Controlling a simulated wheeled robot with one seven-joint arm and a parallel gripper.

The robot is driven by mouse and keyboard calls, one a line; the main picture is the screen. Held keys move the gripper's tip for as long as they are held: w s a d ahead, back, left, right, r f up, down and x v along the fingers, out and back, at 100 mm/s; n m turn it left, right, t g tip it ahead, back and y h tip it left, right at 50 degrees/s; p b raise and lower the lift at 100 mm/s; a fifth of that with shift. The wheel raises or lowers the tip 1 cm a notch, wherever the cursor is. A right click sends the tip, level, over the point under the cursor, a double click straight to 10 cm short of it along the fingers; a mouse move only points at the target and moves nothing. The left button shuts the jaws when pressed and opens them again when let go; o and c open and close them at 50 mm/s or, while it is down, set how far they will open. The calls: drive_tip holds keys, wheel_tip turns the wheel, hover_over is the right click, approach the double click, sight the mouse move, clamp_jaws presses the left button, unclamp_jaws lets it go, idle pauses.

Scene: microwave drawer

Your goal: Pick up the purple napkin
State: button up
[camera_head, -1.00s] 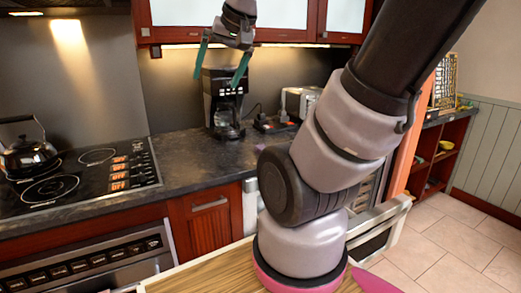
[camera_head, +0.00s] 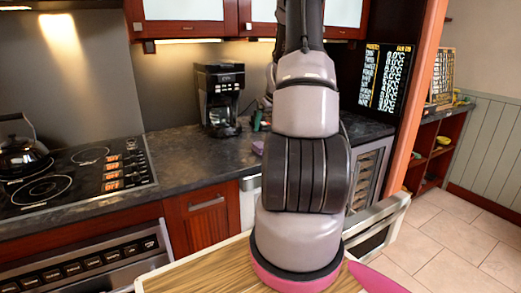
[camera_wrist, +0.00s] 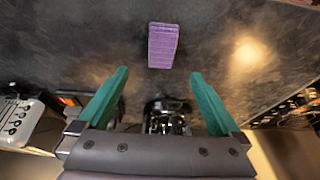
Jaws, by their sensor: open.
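The purple napkin (camera_wrist: 163,46) lies on the dark countertop in the wrist view, a small folded block shape just beyond the fingertips and roughly centred between them. My gripper (camera_wrist: 160,76) has its two teal fingers spread wide, with nothing between them. The fingers appear apart from the napkin; their height above the counter is hard to tell. In the head view a bit of the purple napkin (camera_head: 258,148) shows on the counter at the left edge of my arm. My arm hides most of the gripper there.
A black coffee maker (camera_head: 220,98) stands at the back of the counter, left of my arm. A toaster (camera_wrist: 28,120) shows at the left of the wrist view. The stove (camera_head: 75,175) with a kettle (camera_head: 22,155) is at the left. Counter around the napkin looks clear.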

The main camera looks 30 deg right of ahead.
hover_over(261, 145)
drive_tip(key=s, duration=0.3)
drive_tip(key=f, duration=0.4)
drive_tip(key=shift+w+d+f, duration=0.15)
drive_tip(key=shift+w+f, duration=0.1)
drive_tip(key=shift+f, duration=0.15)
drive_tip(key=x, duration=0.4)
drive_tip(key=shift+w+a+f, duration=0.2)
drive_tip(key=shift+a+f, duration=0.05)
drive_tip(key=shift+f, duration=0.1)
drive_tip(key=shift+w+f, duration=0.15)
drive_tip(key=shift+f, duration=0.25)
drive_tip(key=shift+f, duration=0.25)
drive_tip(key=c, duration=1.5)
wheel_tip(261, 145, up, 11)
drive_tip(key=shift+f, duration=0.2)
